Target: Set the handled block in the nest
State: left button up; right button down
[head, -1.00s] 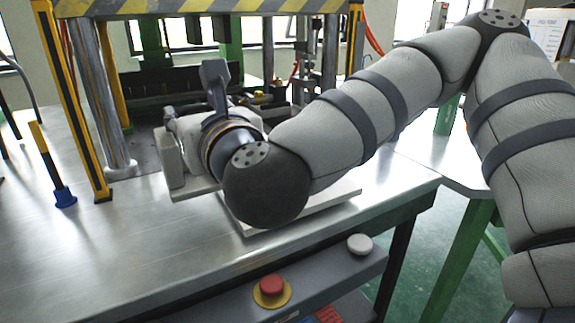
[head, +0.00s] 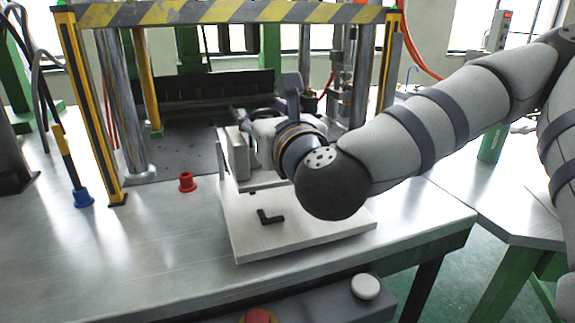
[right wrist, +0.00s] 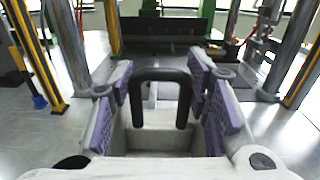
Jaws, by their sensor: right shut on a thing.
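My right gripper (head: 262,142) is shut on the black handle (right wrist: 161,76) of the handled block (head: 237,156). In the right wrist view the handle stands between the purple-padded fingers (right wrist: 160,92). In the head view the pale grey block is left of the gripper and partly hidden by it. It is over the back part of a pale plate (head: 300,228); I cannot tell whether it touches. A black L-shaped piece (head: 270,217) lies on this plate. I cannot tell for certain which part is the nest. My left gripper is not in view.
A press frame with a striped crossbar (head: 220,13) and yellow-black posts (head: 92,110) stands around the work area. A red peg-like piece (head: 187,182) stands left of the plate. The metal table (head: 150,250) is clear at the front left.

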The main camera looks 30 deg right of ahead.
jog(key=w+d, duration=0.1)
jog(key=d+f, duration=0.1)
jog(key=w+d+f, duration=0.1)
jog(key=d, duration=0.1)
jog(key=shift+w+f, duration=0.15)
jog(key=shift+w, duration=0.15)
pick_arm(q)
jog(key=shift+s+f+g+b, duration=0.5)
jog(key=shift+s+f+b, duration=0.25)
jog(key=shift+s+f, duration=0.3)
pick_arm(e)
jog(key=w+d+f, duration=0.2)
jog(key=d+f, duration=0.1)
jog(key=f, duration=0.5)
jog(key=shift+w+d, duration=0.15)
jog(key=shift+d, duration=0.1)
jog(key=shift+f, duration=0.2)
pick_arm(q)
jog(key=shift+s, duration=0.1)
pick_arm(e)
jog(key=c, duration=0.9)
grip_release()
jog(key=shift+f, duration=0.1)
jog(key=shift+o, duration=0.2)
